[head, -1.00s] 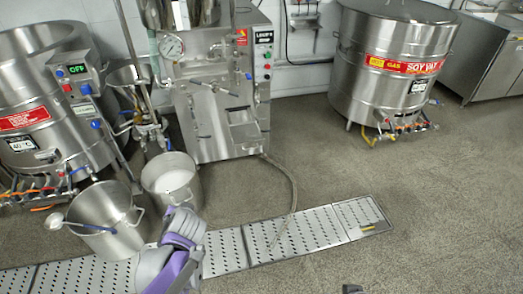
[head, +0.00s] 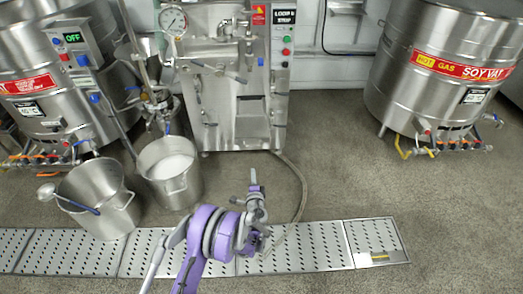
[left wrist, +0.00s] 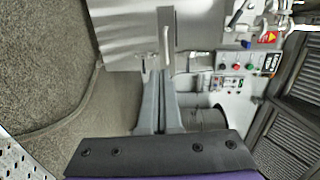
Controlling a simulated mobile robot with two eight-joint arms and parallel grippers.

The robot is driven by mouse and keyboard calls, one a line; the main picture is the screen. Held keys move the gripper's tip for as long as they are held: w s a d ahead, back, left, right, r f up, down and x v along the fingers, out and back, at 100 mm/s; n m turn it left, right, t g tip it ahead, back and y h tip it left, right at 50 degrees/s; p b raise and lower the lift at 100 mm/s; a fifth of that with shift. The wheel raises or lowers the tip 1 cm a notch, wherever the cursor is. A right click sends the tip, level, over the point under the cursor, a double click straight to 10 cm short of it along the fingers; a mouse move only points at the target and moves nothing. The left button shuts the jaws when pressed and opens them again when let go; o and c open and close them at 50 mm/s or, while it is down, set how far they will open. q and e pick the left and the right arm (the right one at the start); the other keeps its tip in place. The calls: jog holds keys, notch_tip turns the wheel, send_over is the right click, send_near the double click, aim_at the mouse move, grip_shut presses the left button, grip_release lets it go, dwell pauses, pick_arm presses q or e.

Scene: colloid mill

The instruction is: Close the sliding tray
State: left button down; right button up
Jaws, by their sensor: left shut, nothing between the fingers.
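The steel colloid mill (head: 235,75) stands against the back wall. Low on its front, right of centre, is a tray-like metal part (head: 250,125), which I take for the sliding tray; how far it is out I cannot tell. My left gripper (head: 254,178) is in front of and below the mill, pointing at it, shut and empty. In the left wrist view the shut fingers (left wrist: 161,75) point at a bright steel panel (left wrist: 125,25) with a slim bar handle (left wrist: 166,44). They overlap the panel's edge in the picture; contact cannot be judged. My right gripper is not in view.
Two steel pots (head: 100,205) (head: 170,178) stand on the floor left of my left arm. A hose (head: 300,185) runs over the floor from the mill. A perforated drain cover (head: 320,247) crosses the floor. The soy vat (head: 440,75) stands right, with clear floor between.

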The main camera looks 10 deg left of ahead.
pick_arm(q)
jog(key=r+b+x, duration=0.1)
jog(key=b+x, duration=0.2)
jog(key=x, duration=1.1)
jog(key=shift+d, duration=0.2)
jog(key=shift+w, duration=0.15)
